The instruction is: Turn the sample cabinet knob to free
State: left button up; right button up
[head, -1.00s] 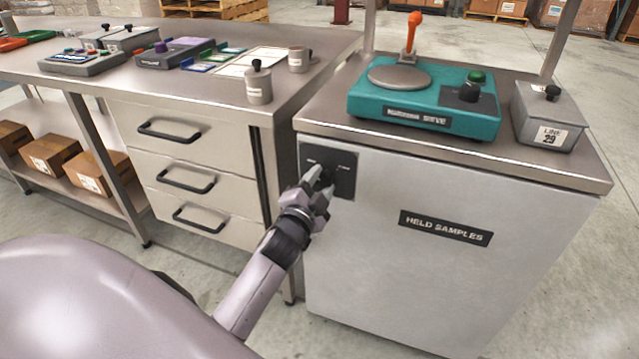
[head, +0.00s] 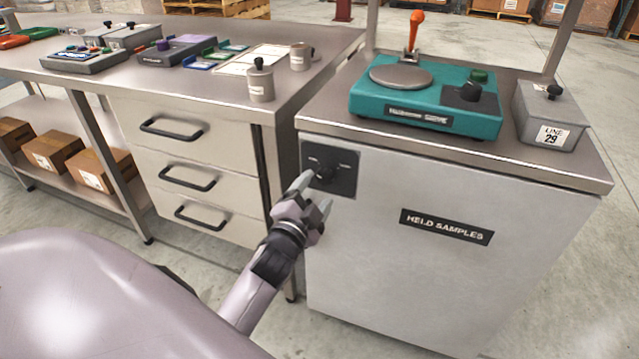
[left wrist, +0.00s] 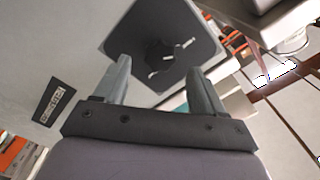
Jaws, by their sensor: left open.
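The sample cabinet (head: 400,275) is a light grey box with a "HELD SAMPLES" label (head: 446,227). A dark square plate (head: 345,185) at its upper left front carries the black knob (head: 325,171). My left gripper (head: 316,190) is open just in front of the plate, a little below and in front of the knob. In the left wrist view the plate (left wrist: 193,30) and the knob (left wrist: 166,55) lie ahead of the two spread fingers (left wrist: 160,88), with nothing between the fingertips. The knob's pointing direction is hard to tell. My right gripper is out of view.
On the cabinet top stand a teal sieve machine (head: 425,97) with an orange handle and a grey box (head: 551,113) marked "LINE 29". A steel bench with drawers (head: 185,140) stands close on the left. Open floor lies to the right.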

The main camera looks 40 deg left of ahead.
pick_arm(q)
jog(key=v, duration=0.3)
jog(key=shift+s, duration=0.1)
jog(key=shift+f, duration=0.1)
dwell(0.4)
jog(key=s+d+f+n+g+h, duration=0.5)
jog(key=s+d+f+g+h, duration=0.15)
jog(key=s+d+f, duration=0.7)
jog(key=s+a+r+p, duration=0.1)
jog(key=s+r+p, duration=0.3)
jog(key=r+p, duration=0.7)
jog(key=p, duration=0.4)
jog(key=shift+s+n+g, duration=0.35)
jog(key=shift+n, duration=0.05)
jog(key=shift+a, duration=0.1)
